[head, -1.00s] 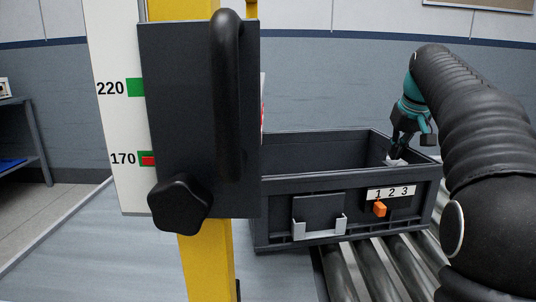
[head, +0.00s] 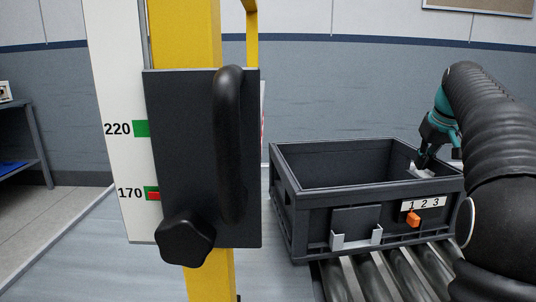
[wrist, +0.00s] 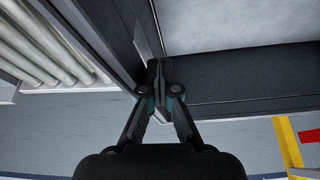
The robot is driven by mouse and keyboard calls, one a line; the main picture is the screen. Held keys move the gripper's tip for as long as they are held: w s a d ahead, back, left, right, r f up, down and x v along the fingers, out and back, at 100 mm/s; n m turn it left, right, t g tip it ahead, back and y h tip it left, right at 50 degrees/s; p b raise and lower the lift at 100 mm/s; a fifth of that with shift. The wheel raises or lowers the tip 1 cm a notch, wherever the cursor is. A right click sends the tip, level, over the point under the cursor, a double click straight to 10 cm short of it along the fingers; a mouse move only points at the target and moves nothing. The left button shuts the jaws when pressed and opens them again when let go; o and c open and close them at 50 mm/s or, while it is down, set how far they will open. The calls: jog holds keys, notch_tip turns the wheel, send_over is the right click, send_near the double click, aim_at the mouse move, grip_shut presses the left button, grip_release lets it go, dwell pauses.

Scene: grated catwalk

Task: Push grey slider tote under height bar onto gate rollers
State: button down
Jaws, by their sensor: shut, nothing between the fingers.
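The grey slider tote (head: 312,222) stands upright and open-topped to the right of the yellow post, its right part over the gate rollers (head: 370,280). Its front has a "1 2 3" label and an orange tab (head: 413,219). The height bar assembly shows as a dark plate (head: 185,150) with a handle and knob on the yellow post (head: 185,35), nearer the camera. My gripper (head: 422,163) is at the tote's far right corner. In the wrist view, my shut gripper (wrist: 160,68) has its fingertips at the tote rim (wrist: 230,92); contact is unclear.
A white scale (head: 115,100) reads 220 and 170, with a red marker at 170. A smooth grey surface (head: 75,260) lies left of the rollers. A shelf (head: 32,150) stands at far left. The wrist view also shows rollers (wrist: 45,50) and a yellow post (wrist: 287,145).

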aim_at(435, 157)
jog(key=shift+d, duration=1.55)
dwell(0.4)
jog(key=shift+r, duration=0.1)
jog(key=shift+r, duration=3.9)
